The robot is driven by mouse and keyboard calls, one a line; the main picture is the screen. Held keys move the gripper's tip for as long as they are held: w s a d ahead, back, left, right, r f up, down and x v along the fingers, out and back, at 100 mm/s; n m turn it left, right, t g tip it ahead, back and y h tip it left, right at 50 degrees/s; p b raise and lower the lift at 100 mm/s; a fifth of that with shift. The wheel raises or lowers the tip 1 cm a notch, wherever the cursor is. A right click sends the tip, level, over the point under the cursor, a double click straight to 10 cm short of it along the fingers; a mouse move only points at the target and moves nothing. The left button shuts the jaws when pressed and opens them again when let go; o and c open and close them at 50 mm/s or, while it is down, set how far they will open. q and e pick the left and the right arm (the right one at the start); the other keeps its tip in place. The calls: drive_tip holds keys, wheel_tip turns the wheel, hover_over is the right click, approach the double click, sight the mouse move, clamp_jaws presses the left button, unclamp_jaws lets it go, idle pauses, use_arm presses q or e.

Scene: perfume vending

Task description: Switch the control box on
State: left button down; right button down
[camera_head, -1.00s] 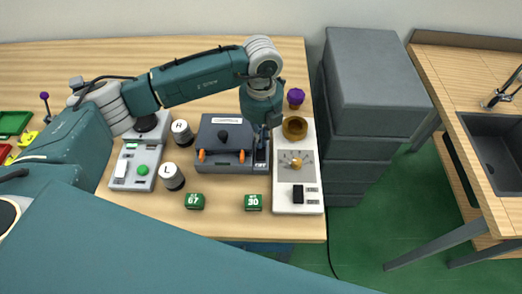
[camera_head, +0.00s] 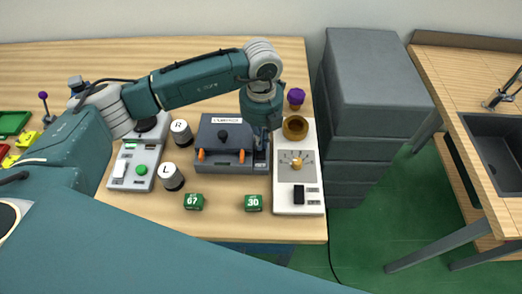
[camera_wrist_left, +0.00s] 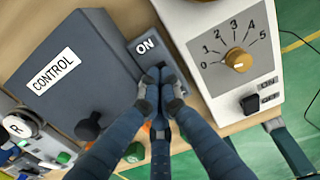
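The control box (camera_head: 222,150) is a dark grey box on the wooden table, with a black knob and two orange parts at its front. Its CONTROL label (camera_wrist_left: 53,72) shows in the left wrist view. A narrow switch panel (camera_head: 261,161) is on its right side, with an ON label (camera_wrist_left: 146,45) at the far end. My left gripper (camera_wrist_left: 160,82) points down over this panel, fingertips together just below the ON label. The fingers hide the switch, and I cannot tell whether they touch it. My right gripper is not in view.
A white dial unit (camera_head: 297,205) with a gold knob and a black switch stands close on the right. Two white cylinders (camera_head: 172,178) marked R and L and a grey button panel (camera_head: 136,168) stand left. Green blocks (camera_head: 253,203) lie in front.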

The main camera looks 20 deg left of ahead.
use_arm(q)
drive_tip(key=shift+s, duration=0.1)
drive_tip(key=shift+r+p, duration=0.6)
drive_tip(key=shift+r, duration=0.2)
drive_tip(key=shift+r+p, duration=1.35)
drive_tip(key=shift+r, duration=1.25)
